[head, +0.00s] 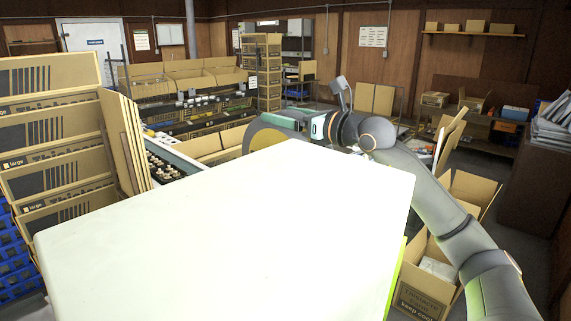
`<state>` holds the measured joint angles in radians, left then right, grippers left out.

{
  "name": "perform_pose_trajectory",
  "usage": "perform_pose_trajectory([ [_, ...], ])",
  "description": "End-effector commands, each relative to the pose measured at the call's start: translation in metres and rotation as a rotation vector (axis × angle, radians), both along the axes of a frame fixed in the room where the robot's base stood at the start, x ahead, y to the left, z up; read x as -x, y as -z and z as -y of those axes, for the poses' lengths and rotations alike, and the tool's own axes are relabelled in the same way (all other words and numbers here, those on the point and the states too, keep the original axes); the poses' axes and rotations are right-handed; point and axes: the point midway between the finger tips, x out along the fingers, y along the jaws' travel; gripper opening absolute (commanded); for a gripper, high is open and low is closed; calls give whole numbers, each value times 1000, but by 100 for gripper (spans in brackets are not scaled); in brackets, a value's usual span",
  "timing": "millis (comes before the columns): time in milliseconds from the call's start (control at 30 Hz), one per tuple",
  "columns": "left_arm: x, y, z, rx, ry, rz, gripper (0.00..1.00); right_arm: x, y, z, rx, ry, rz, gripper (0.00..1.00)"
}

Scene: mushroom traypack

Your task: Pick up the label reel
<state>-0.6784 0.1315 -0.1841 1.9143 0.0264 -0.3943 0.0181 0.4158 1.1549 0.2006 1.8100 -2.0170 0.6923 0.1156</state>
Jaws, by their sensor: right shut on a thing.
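My right gripper (305,124) is at the reel's right side, at the end of my grey arm that comes in from the right. It is shut on the reel; the fingertips are hard to make out. My left gripper is not in view.
The large white surface (240,235) fills the near middle. Stacked flat cartons (55,140) stand at the left. An open carton (428,278) is on the floor at the right, below my arm. Shelves with cardboard trays (190,75) stand behind.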

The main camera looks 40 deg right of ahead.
Motion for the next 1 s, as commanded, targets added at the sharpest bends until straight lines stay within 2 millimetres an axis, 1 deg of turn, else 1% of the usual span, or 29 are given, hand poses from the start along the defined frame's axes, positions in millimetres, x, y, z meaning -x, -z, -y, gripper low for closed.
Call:
perform_pose_trajectory([
  [33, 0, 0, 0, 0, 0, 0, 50, 0, 0, 0, 0, 0, 0, 26],
  [267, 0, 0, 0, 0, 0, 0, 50, 0, 0, 0, 0, 0, 0, 0],
  [733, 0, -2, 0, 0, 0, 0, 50, 1, -6, 0, 0, 0, 7, 0],
  [867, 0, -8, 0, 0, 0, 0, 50, 1, -14, 0, 1, 1, 7, 0],
  [1000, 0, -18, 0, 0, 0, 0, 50, 1, -29, 1, 1, 1, 9, 0],
])
